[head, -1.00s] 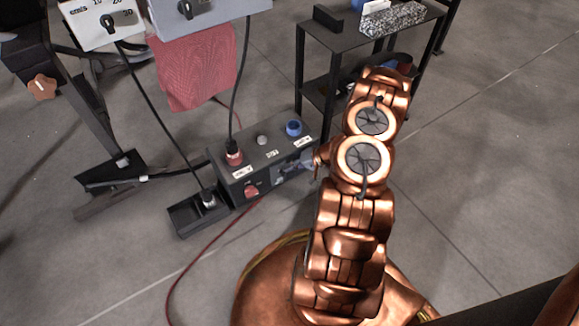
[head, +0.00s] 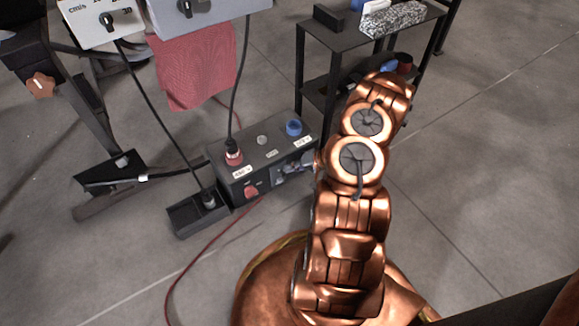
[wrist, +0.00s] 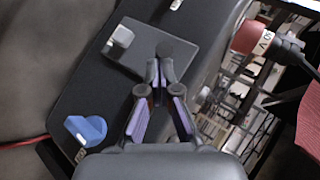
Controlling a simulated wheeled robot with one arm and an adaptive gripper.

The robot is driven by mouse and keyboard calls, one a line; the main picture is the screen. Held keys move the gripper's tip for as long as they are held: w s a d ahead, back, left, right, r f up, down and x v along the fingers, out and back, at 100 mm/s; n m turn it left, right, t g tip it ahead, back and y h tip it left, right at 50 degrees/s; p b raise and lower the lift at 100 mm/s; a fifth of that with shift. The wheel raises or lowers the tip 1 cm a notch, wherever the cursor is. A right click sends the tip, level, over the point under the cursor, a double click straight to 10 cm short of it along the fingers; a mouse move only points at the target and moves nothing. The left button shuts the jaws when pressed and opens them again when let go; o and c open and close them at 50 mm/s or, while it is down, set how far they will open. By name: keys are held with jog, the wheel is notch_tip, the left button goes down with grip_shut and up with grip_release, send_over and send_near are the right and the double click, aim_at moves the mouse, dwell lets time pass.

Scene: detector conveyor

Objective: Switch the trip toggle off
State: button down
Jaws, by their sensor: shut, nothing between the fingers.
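The dark control box (head: 222,182) stands on the floor, left of my arm. A light grey stub (wrist: 122,38) stands on a dark plate (wrist: 140,65) in the wrist view; it looks like the toggle, but its on or off position is unclear. Contact cannot be told. In the head view my gripper (head: 288,170) is by the box front.
A red button (head: 250,191) is on the box front. Cables and a red cloth (head: 200,75) hang behind the box. A black shelf (head: 335,45) stands at the back right.

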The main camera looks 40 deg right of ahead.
jog(key=shift+s+a+f+b, duration=0.15)
jog(key=shift+s+f+b, duration=0.1)
jog(key=shift+f+b, duration=0.15)
jog(key=shift+s+f+b, duration=0.35)
jog(key=shift+f+b, duration=0.5)
jog(key=shift+f, duration=0.05)
jog(key=shift+r, duration=0.15)
jog(key=shift+r+p, duration=0.4)
jog(key=shift+r, duration=0.3)
